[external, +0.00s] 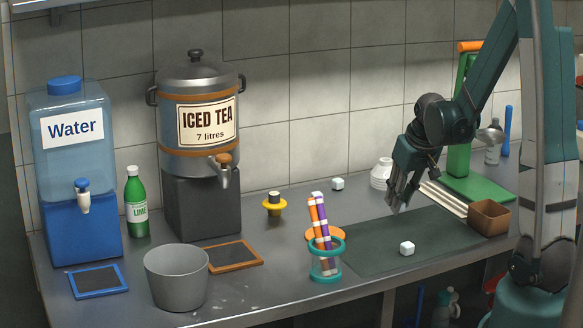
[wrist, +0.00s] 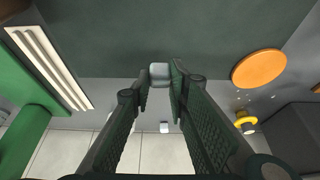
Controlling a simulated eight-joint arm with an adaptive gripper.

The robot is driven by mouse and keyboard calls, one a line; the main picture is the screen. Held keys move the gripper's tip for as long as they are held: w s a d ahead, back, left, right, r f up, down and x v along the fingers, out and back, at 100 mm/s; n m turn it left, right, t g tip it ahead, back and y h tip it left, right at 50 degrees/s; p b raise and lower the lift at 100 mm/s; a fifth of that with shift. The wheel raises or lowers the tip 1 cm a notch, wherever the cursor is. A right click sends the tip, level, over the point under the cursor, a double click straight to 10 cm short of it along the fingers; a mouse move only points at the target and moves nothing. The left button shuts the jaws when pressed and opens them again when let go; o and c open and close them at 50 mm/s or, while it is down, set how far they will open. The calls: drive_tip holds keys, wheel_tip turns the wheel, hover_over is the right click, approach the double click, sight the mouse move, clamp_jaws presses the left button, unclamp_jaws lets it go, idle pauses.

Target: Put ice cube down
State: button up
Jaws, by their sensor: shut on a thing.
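My gripper (external: 397,207) hangs fingers down above the back part of the dark mat (external: 375,258). In the wrist view its fingertips (wrist: 160,76) are closed on a small pale ice cube (wrist: 159,70). In the external view the fingers hide this held cube. Another ice cube (external: 407,248) lies on the mat, in front of my gripper. A further ice cube (external: 338,183) sits on the bare counter near the wall, and a pale cube also shows beyond the fingers in the wrist view (wrist: 164,127).
An orange disc (wrist: 259,69) and a holder with striped sticks (external: 325,258) stand left of the mat. White bowls (external: 381,173), a ridged white block (external: 443,199), a brown box (external: 489,217) and a green press (external: 463,150) are close by. Much of the mat is clear.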

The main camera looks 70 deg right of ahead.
sight(402, 207)
drive_tip(key=shift+f, duration=0.2)
drive_tip(key=shift+f+b, duration=0.6)
drive_tip(key=shift+f, duration=1.4)
drive_tip(key=shift+f, duration=0.2)
drive_tip(key=o, duration=0.7)
drive_tip(key=shift+r, duration=0.25)
drive_tip(key=shift+p+v, duration=1.5)
drive_tip(key=shift+v, duration=4.45)
